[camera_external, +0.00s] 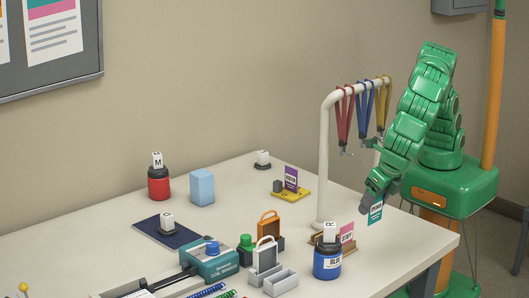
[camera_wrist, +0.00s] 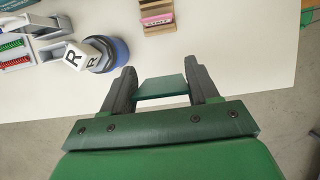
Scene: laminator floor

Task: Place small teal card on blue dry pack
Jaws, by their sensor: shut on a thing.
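My gripper (camera_external: 379,197) is shut on the small teal card (camera_external: 375,214) and holds it above the right part of the table. In the wrist view the card (camera_wrist: 163,87) sits between the two dark fingers of the gripper (camera_wrist: 163,75), seen nearly edge-on. A plain light blue block (camera_external: 202,188) stands upright at the back left of the table, far from my gripper. It looks like the blue dry pack, though no label is readable. It is out of the wrist view.
A white rack (camera_external: 326,150) with hanging lanyards rises behind. A red jar (camera_external: 159,184) stands beside the light blue block.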

